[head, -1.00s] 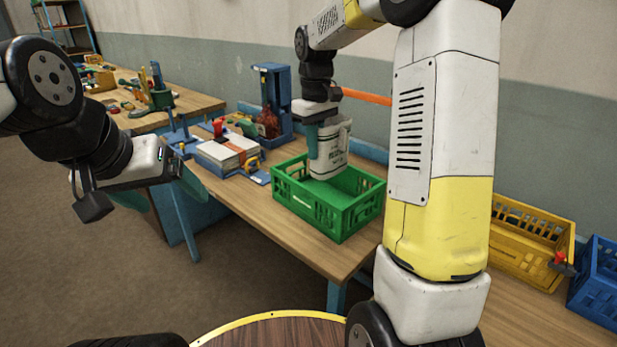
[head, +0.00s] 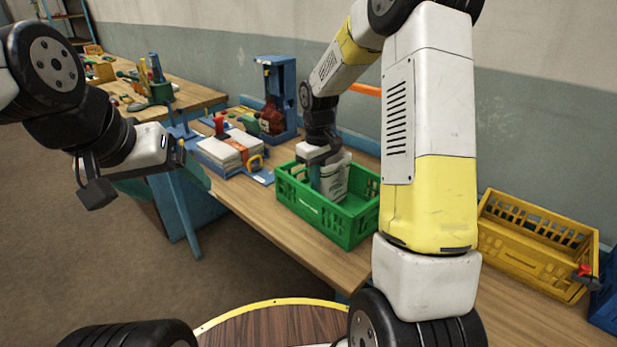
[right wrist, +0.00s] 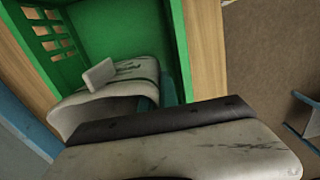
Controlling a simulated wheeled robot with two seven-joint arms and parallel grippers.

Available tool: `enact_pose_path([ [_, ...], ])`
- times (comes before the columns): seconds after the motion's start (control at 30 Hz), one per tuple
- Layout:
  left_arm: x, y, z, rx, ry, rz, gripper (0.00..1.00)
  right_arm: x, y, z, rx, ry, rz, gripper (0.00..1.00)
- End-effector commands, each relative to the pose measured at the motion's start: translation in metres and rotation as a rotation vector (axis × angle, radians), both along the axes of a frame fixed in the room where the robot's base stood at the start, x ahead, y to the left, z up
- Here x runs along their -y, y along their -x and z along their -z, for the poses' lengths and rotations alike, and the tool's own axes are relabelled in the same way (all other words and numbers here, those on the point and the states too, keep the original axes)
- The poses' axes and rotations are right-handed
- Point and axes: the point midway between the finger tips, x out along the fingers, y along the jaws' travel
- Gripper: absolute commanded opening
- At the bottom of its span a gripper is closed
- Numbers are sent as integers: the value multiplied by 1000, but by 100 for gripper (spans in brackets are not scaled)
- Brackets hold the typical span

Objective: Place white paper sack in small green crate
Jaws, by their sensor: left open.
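The white paper sack (head: 337,176) has dark print and is upright, slightly tilted, with its lower part inside the small green crate (head: 328,221) on the bench. The crate's rim hides the sack's bottom. My right gripper (head: 317,177) reaches down into the crate and is shut on the sack; a green finger lies along the sack's left side, and the other finger is hidden. In the right wrist view the pale sack (right wrist: 115,95) lies between the crate's green walls (right wrist: 115,25), partly covered by my gripper body. My left gripper (head: 165,180) is open and empty, left of the bench.
A yellow crate (head: 530,262) stands on the bench to the right, with a blue crate (head: 604,300) at the picture's edge. Left of the green crate are a stack of white sheets (head: 228,150) and a blue stand (head: 278,95). Bench in front is clear.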

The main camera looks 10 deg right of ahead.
Motion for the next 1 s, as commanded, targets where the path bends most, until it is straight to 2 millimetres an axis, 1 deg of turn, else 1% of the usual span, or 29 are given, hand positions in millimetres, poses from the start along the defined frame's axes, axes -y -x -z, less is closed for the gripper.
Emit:
enact_pose_path([
  [0.03,0,0,0,0,0,0,83,0,1,9,-4,0,0,0],
  [0.1,0,0,0,0,0,0,83,0,0,15,-2,1,0,0],
  [0.43,0,0,0,0,0,0,83,0,0,18,0,0,0,0],
  [0.5,0,0,0,0,0,0,83,0,0,18,0,0,0,13],
  [0.73,0,0,0,0,0,0,83,0,0,18,0,0,0,13],
  [0.87,0,0,0,0,0,0,83,0,0,15,1,0,0,13],
  [0.97,0,0,0,0,0,0,83,0,-1,4,4,0,0,13],
  [1.0,0,0,0,0,0,0,83,0,-1,-2,4,-1,0,13],
])
